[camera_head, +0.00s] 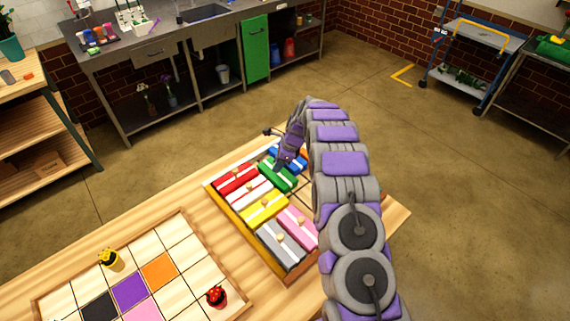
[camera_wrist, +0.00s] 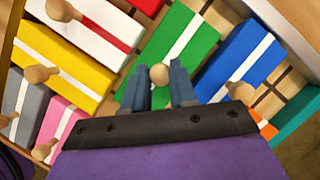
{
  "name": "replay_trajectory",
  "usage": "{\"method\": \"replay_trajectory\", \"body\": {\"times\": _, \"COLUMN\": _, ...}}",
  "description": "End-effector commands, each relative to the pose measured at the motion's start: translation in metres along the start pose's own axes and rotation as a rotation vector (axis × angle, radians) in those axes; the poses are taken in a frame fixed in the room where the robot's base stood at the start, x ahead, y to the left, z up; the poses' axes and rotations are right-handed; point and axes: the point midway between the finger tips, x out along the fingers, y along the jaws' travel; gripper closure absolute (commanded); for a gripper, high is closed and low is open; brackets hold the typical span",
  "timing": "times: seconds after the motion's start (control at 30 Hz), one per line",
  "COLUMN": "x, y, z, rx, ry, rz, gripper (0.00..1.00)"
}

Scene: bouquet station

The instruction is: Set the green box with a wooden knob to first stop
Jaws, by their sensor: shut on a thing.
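The green box (camera_head: 277,175) has a white stripe and lies in a wooden tray (camera_head: 246,239) among other coloured boxes. In the wrist view the green box (camera_wrist: 201,47) runs up and to the right from my fingers. Its round wooden knob (camera_wrist: 159,74) shows between the two blue-grey fingertips. My gripper (camera_wrist: 158,82) is shut on this knob. In the head view my gripper (camera_head: 284,164) reaches down over the green box and hides part of it and its knob.
Blue (camera_wrist: 232,60), yellow (camera_wrist: 62,58) and white (camera_wrist: 102,22) knobbed boxes lie close by; other coloured boxes share the tray. Slatted gaps show beyond the blue box. A gridded board (camera_head: 190,240) with a bee and a ladybird figure stands on the table at left.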

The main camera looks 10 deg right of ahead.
Motion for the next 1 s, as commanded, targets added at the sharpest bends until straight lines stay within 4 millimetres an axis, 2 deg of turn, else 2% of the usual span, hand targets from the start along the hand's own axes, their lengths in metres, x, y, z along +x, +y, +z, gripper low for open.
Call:
{"method": "replay_trajectory", "body": {"times": 0.37, "x": 0.007, "y": -0.025, "z": 0.021, "rx": 0.001, "ry": 0.0, "rz": -0.004, "gripper": 1.0}}
{"method": "replay_trajectory", "body": {"times": 1.0, "x": 0.011, "y": -0.034, "z": 0.029, "rx": 0.0, "ry": -0.002, "rz": -0.007, "gripper": 1.0}}
